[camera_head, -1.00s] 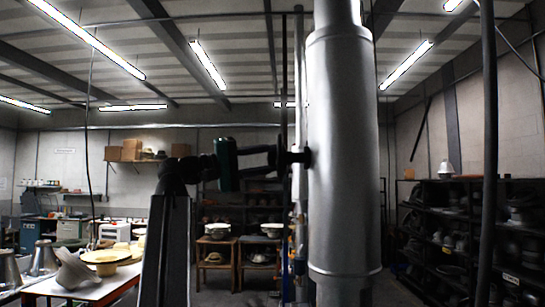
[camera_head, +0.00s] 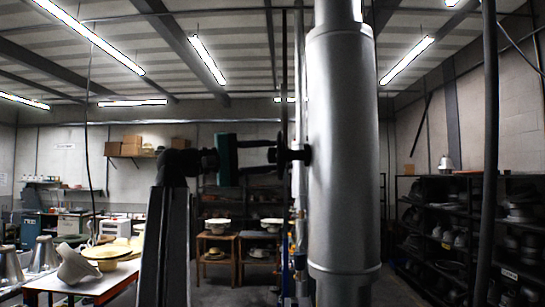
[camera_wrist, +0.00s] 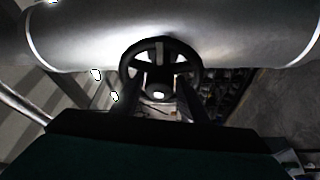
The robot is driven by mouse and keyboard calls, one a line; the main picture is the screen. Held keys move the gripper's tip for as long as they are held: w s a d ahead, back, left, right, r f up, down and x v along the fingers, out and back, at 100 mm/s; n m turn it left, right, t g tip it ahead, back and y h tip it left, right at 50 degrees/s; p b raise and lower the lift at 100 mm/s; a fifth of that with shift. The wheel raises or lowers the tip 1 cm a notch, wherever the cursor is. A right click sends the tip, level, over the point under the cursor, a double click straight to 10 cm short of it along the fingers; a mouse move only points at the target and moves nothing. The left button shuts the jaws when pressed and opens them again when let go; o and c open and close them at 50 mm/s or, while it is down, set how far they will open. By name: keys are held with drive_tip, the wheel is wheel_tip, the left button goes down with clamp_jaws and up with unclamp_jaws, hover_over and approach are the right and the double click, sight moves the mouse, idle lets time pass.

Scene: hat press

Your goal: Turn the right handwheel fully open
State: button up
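The dark handwheel (camera_head: 283,153) shows edge-on in the head view, on a short stem at the left side of the large metal cylinder (camera_head: 344,150). In the wrist view the handwheel (camera_wrist: 160,45) faces me as a dark ring with spokes in front of the cylinder (camera_wrist: 230,30). My gripper (camera_head: 278,155) points right at the wheel, its two fingers spread apart. In the wrist view my gripper (camera_wrist: 160,82) has one finger on each side of the wheel's middle, overlapping its lower part. I cannot tell whether the fingers touch the wheel.
Thin vertical pipes (camera_head: 299,200) run close to the wheel and cylinder. A dark post (camera_head: 488,150) stands at the right. A worktable with hats (camera_head: 95,283) is at the lower left. Dark shelves (camera_head: 460,225) line the right wall. Small wooden stands (camera_head: 217,255) are behind.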

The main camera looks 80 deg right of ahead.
drive_tip(key=b+v, duration=0.5)
drive_tip(key=v, duration=0.8)
drive_tip(key=shift+w+a, duration=0.2)
drive_tip(key=shift+w, duration=0.15)
idle(0.5)
